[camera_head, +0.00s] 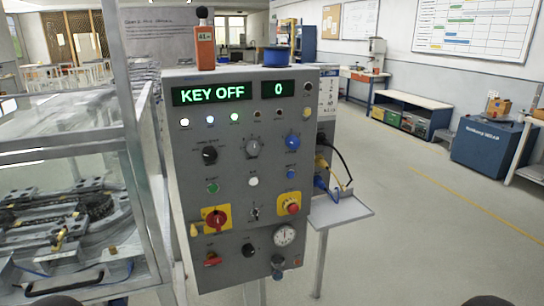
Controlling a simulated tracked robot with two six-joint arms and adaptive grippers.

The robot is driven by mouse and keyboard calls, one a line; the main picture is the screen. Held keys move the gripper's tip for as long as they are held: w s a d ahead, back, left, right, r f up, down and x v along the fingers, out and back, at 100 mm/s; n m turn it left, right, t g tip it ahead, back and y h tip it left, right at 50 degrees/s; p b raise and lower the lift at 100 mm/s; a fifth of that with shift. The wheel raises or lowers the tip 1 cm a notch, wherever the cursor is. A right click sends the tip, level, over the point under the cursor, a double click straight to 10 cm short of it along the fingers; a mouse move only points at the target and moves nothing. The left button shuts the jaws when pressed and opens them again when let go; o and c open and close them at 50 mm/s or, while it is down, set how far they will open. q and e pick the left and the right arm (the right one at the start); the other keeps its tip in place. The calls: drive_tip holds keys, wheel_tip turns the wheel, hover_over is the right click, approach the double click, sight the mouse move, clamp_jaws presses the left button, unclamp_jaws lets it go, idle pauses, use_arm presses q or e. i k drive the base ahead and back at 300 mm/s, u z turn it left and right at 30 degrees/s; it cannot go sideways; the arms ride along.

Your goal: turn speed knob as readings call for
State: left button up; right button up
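A grey control panel (232,215) stands upright in the middle of the head view. Its left display (212,93) reads "KEY OFF" and its right display (278,89) reads "0", both in green. Three knobs sit in the upper row: a black knob (209,155), a grey knob (253,148) and a blue knob (292,142). Their labels are too small to read, so I cannot tell which sets speed. A red rotary switch (216,218) on a yellow plate is lower left. A round dial gauge (284,236) is lower right.
A glass-walled case (60,130) with track machinery stands at left, close to the panel. A small shelf (340,208) and cables jut from the panel's right side. A red handheld meter (205,46) and blue spool (277,57) sit on top. The floor at right is clear.

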sight(253, 147)
drive_tip(key=u, duration=0.2)
drive_tip(key=i, duration=0.85)
drive_tip(key=z, duration=0.1)
